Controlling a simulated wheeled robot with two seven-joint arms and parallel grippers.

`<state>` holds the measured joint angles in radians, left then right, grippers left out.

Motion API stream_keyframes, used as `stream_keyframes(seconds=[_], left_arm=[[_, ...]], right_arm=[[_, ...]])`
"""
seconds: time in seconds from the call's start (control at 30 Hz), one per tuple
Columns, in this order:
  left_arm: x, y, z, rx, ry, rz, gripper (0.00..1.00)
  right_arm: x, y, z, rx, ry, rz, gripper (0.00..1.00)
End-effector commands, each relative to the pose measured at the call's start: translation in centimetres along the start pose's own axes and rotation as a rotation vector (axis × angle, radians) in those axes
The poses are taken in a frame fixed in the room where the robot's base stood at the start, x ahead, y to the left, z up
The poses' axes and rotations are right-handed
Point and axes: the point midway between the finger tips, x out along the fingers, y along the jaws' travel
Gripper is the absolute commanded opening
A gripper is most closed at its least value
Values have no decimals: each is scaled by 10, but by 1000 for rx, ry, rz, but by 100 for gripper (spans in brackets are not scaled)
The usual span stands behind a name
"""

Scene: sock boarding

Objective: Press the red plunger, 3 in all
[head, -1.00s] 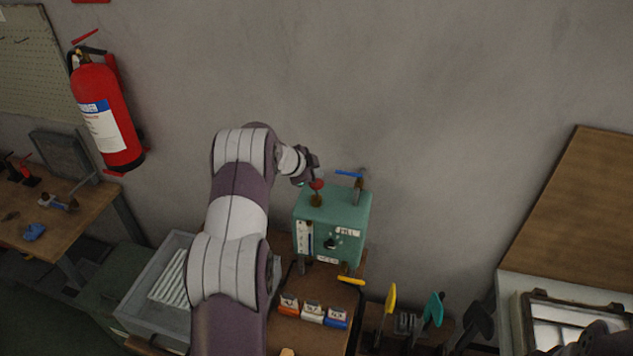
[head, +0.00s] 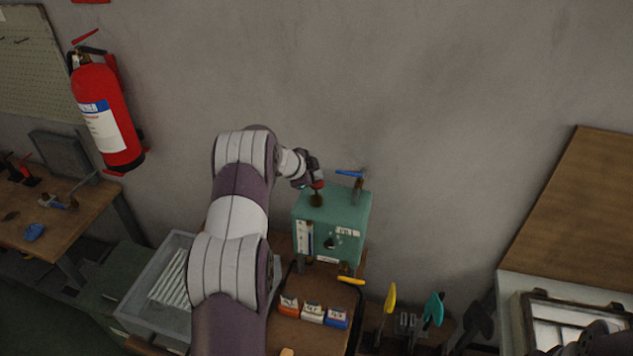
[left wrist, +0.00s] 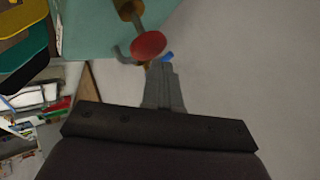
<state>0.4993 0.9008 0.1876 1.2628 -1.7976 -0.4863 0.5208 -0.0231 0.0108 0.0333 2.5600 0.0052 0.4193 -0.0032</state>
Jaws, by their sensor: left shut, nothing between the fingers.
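The red plunger (head: 318,185) stands on top of a green box (head: 333,212) against the wall. It also shows in the left wrist view as a round red head (left wrist: 149,44) on a brass-coloured stem. My left gripper (head: 317,180) is shut and empty, with its tips at the plunger head and partly covering it in the head view. In the left wrist view my left gripper's shut fingers (left wrist: 163,80) point toward the red head, which looks close to the tips. I cannot tell whether they touch.
A blue-handled valve (head: 350,174) stands on the box just right of the plunger. A yellow handle (head: 350,281) is below the box front. Orange, white and blue small containers (head: 313,314) sit in front. A grey tray (head: 145,303) is at left.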

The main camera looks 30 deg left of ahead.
Motion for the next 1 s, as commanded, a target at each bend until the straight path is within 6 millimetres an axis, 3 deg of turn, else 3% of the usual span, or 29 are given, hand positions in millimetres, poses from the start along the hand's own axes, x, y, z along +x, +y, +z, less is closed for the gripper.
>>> stream_keyframes(seconds=[1.0], left_arm=[[9, 7, 7, 0, 0, 1, 0]], right_arm=[[6, 0, 1, 0, 0, 0, 43]])
